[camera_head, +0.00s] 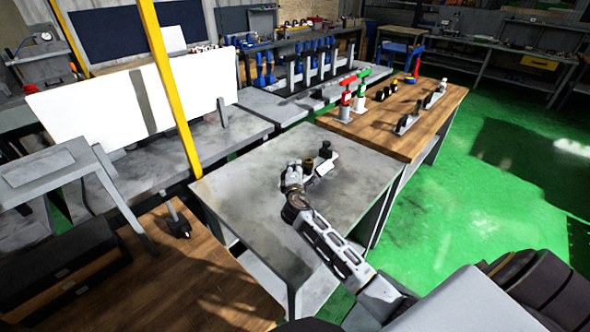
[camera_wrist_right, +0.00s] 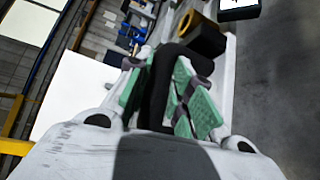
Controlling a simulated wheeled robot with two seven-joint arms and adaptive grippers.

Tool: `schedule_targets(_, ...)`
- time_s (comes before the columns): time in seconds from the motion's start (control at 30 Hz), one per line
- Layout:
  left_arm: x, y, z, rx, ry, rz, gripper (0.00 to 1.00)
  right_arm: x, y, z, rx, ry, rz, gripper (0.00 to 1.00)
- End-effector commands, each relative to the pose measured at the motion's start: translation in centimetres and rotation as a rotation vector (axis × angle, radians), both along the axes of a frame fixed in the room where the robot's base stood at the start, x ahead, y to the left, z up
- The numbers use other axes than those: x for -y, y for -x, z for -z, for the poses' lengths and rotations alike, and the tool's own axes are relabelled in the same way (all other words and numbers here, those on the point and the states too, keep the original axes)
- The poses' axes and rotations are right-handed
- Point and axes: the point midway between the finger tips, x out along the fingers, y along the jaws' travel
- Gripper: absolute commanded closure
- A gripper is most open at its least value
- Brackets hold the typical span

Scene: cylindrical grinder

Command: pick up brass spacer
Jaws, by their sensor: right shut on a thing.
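A small part with a brass-coloured rim (camera_wrist_right: 186,24) and dark side shows beyond my fingers in the right wrist view; I take it for the brass spacer. In the head view a small dark brass-toned part (camera_head: 309,165) stands on the grey metal table, just right of my right gripper (camera_head: 293,174). In the right wrist view my right gripper (camera_wrist_right: 172,98) has its green pads closed on a black piece (camera_wrist_right: 163,85). Its shape is partly hidden, so I cannot tell exactly what it is. My left gripper is not in view.
The grey table (camera_head: 245,190) is mostly bare. A black part (camera_head: 325,149) and a white card (camera_head: 326,167) are close to my right gripper. A wooden bench (camera_head: 385,135) with red and green-topped tools adjoins behind. A yellow post (camera_head: 172,85) rises at left.

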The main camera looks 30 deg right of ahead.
Motion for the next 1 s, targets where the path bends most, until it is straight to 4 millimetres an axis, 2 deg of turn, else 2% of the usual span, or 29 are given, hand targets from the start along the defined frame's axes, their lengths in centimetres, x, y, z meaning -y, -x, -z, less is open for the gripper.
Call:
schedule_targets(0.03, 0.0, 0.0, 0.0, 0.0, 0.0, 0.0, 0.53, 0.0, -0.1, -0.4, 0.007, 0.004, -0.001, 1.0)
schedule_targets(0.13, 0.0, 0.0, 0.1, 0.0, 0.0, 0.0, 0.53, 0.0, -0.1, 0.1, 0.006, 0.004, 0.0, 1.0)
schedule_targets(0.5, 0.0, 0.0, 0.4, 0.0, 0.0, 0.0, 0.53, 0.0, -0.1, 3.1, 0.005, 0.006, -0.001, 1.0)
schedule_targets(0.8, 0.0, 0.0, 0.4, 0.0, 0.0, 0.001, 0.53, 0.0, -0.1, 3.3, 0.006, 0.004, -0.001, 1.0)
schedule_targets(0.83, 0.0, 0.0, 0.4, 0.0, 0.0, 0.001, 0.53, 0.0, 0.0, 3.8, -0.001, 0.0, 0.0, 0.74)
schedule_targets(0.97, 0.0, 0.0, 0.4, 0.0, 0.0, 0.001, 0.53, 0.0, 0.0, 3.7, -0.001, 0.0, 0.0, 0.57)
schedule_targets(1.0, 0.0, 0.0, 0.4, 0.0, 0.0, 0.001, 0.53, 0.0, 0.0, 3.7, -0.001, 0.0, 0.0, 0.56)
